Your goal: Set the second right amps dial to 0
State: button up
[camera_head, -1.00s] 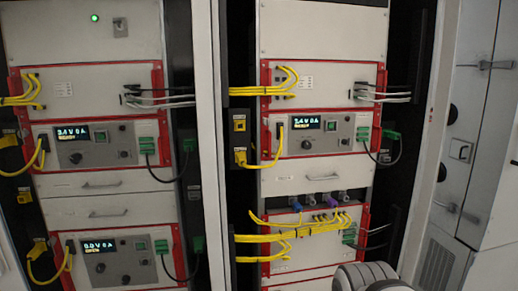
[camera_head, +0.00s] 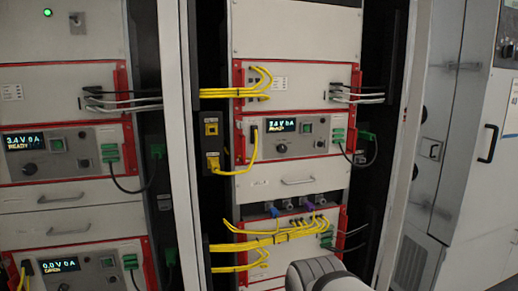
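In the right-hand rack, a red-framed unit has a lit display (camera_head: 291,127) that ends in "0 A"; its first digits are blurred. Below the display is a round black dial (camera_head: 281,149), and a smaller dark knob (camera_head: 321,144) sits to its right. The labels and pointer marks are too small to read, so I cannot tell which is the amps dial or its setting. My gripper is not in view. Only a rounded grey link of my arm shows at the bottom, below the dials and apart from them.
Yellow cables (camera_head: 285,232) cross the lower right unit. A yellow cable (camera_head: 248,152) and a green plug with a black cable (camera_head: 367,135) flank the dial unit. A white post (camera_head: 178,150) separates the racks. The left rack's upper display (camera_head: 24,142) reads 3.4 V 0 A.

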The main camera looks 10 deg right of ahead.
aim_at(282, 148)
jog(key=i, duration=0.85)
